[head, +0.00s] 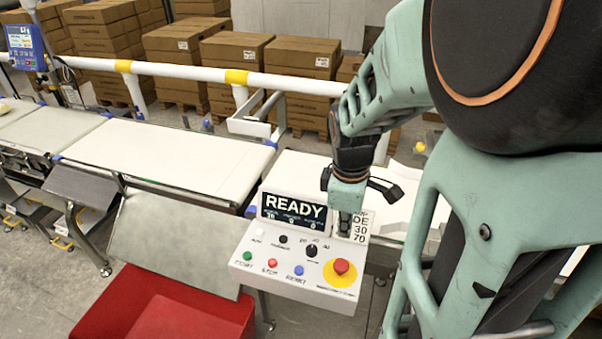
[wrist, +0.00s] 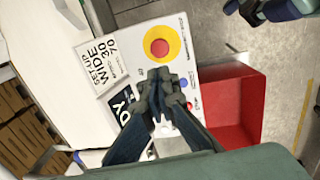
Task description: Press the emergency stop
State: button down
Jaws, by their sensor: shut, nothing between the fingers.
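The emergency stop is a red mushroom button (head: 342,267) on a round yellow plate, at the lower right corner of the white control panel (head: 256,275). In the wrist view the red button (wrist: 160,47) is fully visible, just beyond my fingertips. My gripper (head: 345,226) points down over the panel's upper right part, behind the button in the head view. Its fingers (wrist: 163,82) are shut and empty. They appear apart from the button; the exact height above the panel is hard to tell. The panel display (head: 293,210) reads READY.
Small green (head: 247,256), red (head: 272,263) and blue (head: 298,271) buttons and a black knob (head: 312,250) share the panel. A set-up card (wrist: 103,65) stands beside the display. A red bin (head: 200,312) is below left; conveyor belts (head: 165,155) lie behind.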

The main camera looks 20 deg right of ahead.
aim_at(341, 264)
jog(key=f+b, duration=0.3)
jog(key=f, duration=0.1)
jog(key=w+f+b, duration=0.1)
jog(key=f+b, duration=0.3)
jog(key=f, duration=0.1)
jog(key=d+f+b, duration=0.1)
jog(key=f+b, duration=0.3)
jog(key=shift+w+d+f, duration=0.1)
jog(key=shift+w+f, duration=0.05)
jog(key=shift+f, duration=0.25)
